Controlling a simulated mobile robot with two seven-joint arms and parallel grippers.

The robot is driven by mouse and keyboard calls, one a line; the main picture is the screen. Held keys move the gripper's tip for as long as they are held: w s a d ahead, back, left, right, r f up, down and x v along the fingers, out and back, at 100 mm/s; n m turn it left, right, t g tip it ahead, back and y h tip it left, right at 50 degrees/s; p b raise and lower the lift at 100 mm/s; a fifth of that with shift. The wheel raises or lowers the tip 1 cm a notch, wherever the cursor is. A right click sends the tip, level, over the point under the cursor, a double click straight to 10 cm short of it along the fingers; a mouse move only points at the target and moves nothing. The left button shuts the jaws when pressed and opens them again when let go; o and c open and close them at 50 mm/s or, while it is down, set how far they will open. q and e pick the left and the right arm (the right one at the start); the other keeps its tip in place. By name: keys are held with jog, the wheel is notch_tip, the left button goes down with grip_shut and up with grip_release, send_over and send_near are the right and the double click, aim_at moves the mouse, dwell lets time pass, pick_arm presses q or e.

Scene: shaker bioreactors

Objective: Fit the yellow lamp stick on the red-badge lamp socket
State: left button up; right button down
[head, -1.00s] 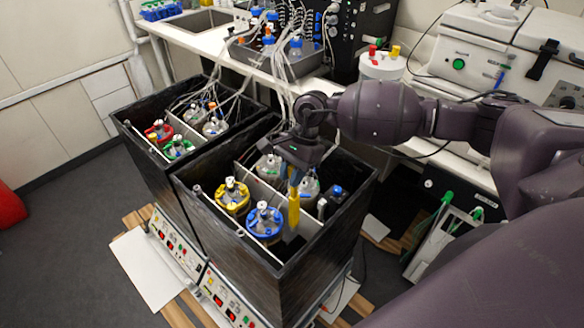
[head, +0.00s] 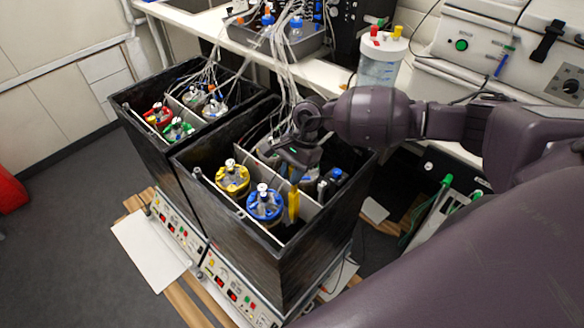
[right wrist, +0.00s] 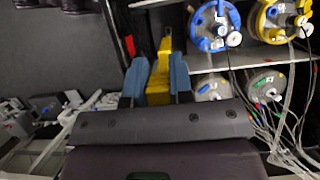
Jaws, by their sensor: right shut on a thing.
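My right gripper (head: 295,178) is shut on the yellow lamp stick (head: 293,202), which points down at the front right of the nearer dark box (head: 240,222), to the right of the blue-ringed bottle (head: 265,205). In the right wrist view the yellow lamp stick (right wrist: 160,72) sits between the blue fingers of my right gripper (right wrist: 158,82). A small red strip (right wrist: 129,46) shows just left of the stick there; I cannot tell whether it is the socket's badge. No lamp socket shows clearly in the head view. My left gripper is not in view.
A yellow-ringed bottle (head: 232,179) stands left of the blue one, and a second dark box (head: 150,140) holds more bottles. Tubes and cables (head: 290,75) hang behind. A white-lidded jar (head: 380,58) stands on the bench. Grey floor is free at left.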

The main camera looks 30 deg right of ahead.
jog(key=shift+f, duration=1.75)
jog(key=shift+f+b, duration=0.55)
jog(key=shift+f, duration=0.25)
jog(key=shift+f+b, duration=0.45)
jog(key=shift+f, duration=0.4)
jog(key=b, duration=0.3)
send_over(291, 212)
jog(key=shift+d+f, duration=0.2)
jog(key=shift+f, duration=2.45)
jog(key=shift+f+b, duration=1.75)
jog(key=shift+f, duration=0.4)
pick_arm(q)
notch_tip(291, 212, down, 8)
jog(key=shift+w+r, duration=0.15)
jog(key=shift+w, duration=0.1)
pick_arm(e)
jog(key=shift+w, duration=0.1)
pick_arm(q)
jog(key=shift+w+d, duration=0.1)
